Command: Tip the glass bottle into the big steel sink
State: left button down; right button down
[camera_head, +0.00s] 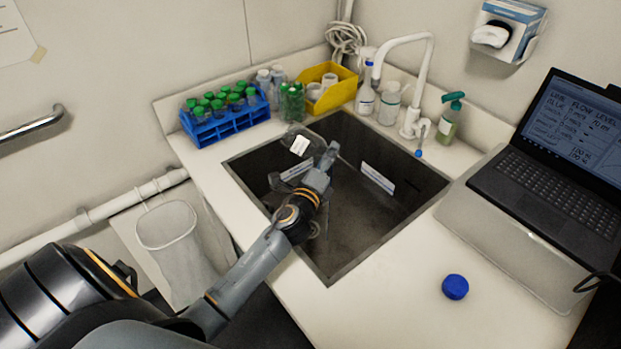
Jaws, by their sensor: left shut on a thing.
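The big steel sink (345,262) is set into the white counter, its basin dark and bare at the front. My left arm reaches over it from the lower left. My left gripper (304,168) is shut on the glass bottle (291,134), a clear bottle with a white label, and holds it over the sink's left part. The bottle looks tilted, though its outline is hard to see against the dark basin, and the gripper hides part of it. I cannot tell whether liquid is in it or coming out. My right gripper is not in view.
A blue cap (455,286) lies on the counter at right, near a laptop (556,170). Behind the sink stand a blue tube rack (229,128), a yellow bin (341,92), bottles, a white faucet (429,75) and a green-topped pump bottle (449,122). A waste bin (168,232) stands left.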

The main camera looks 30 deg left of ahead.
pick_arm(q)
jog(key=shift+a+f+n+b, duration=0.15)
jog(key=shift+f+n+b, duration=0.2)
jog(key=shift+n, duration=0.55)
jog(key=shift+a+n, duration=0.15)
jog(key=shift+n, duration=0.65)
jog(key=shift+r+n, duration=0.15)
jog(key=shift+n, duration=0.15)
jog(key=n, duration=0.1)
jog(key=n+b, duration=0.1)
jog(key=shift+s+a+f+n, duration=0.1)
jog(key=shift+a+f+n, duration=0.15)
jog(key=shift+f+n, duration=0.1)
jog(key=shift+n, duration=0.65)
jog(key=n, duration=0.3)
jog(key=shift+a+f+y, duration=0.15)
jog(key=shift+f+y, duration=0.15)
jog(key=shift+f, duration=0.1)
jog(key=shift+n, duration=0.6)
jog(key=shift+f, duration=0.1)
